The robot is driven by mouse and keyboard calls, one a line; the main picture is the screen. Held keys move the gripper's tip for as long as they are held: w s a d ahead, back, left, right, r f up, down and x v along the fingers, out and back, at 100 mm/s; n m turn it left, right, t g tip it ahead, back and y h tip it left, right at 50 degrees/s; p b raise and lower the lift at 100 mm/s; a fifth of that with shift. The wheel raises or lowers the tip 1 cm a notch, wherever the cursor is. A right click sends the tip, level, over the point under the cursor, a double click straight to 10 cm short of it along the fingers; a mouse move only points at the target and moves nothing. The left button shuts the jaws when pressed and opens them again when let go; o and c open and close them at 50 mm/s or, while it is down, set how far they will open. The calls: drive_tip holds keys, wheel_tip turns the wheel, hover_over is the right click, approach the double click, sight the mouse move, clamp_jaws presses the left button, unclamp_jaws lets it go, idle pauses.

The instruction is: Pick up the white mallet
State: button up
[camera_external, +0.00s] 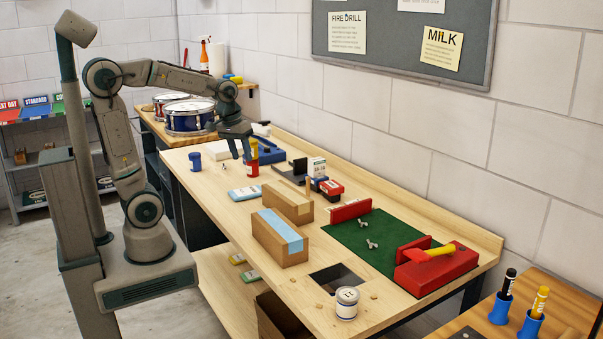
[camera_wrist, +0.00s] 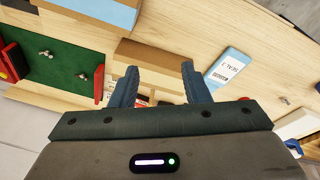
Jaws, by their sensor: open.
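I cannot make out a white mallet for certain in either view. A mallet-like tool with a yellow handle (camera_external: 441,251) and a red head lies on a red block (camera_external: 437,269) at the bench's near right end. My gripper (camera_external: 240,153) is over the far part of the bench, pointing down, near a red bottle with a yellow top (camera_external: 252,168). In the wrist view my gripper (camera_wrist: 159,68) has its two fingers spread apart, with nothing held between them. A cardboard box (camera_wrist: 163,52) shows below and beyond the fingers.
Two cardboard boxes (camera_external: 277,237) stand mid-bench, beside a green mat (camera_external: 362,238) with small metal parts. A square opening (camera_external: 338,279) and a white tin (camera_external: 347,303) are at the front. Drums (camera_external: 190,117) stand on the far bench. Bare wood (camera_external: 215,181) lies at left.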

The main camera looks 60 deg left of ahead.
drive_tip(key=w+a+n+g, duration=0.1)
drive_tip(key=w+a+n, duration=0.2)
drive_tip(key=w+n, duration=0.8)
drive_tip(key=n+g, duration=0.1)
drive_tip(key=n, duration=0.2)
hover_over(308, 188)
drive_tip(key=a, duration=0.1)
drive_tip(key=f, duration=0.7)
drive_tip(key=shift+w, duration=0.25)
drive_tip(key=shift+w+f, duration=0.2)
drive_tip(key=shift+f, duration=0.35)
wheel_tip(308, 188, down, 8)
drive_tip(key=shift+r+p, duration=0.15)
drive_tip(key=shift+p, duration=0.35)
drive_tip(key=shift+s+d+f+p, duration=0.15)
drive_tip(key=shift+f+p, duration=0.3)
drive_tip(key=shift+f, duration=0.95)
drive_tip(key=shift+s+f+p, duration=0.1)
drive_tip(key=shift+f+p, duration=0.35)
drive_tip(key=shift+f, duration=0.9)
clamp_jaws()
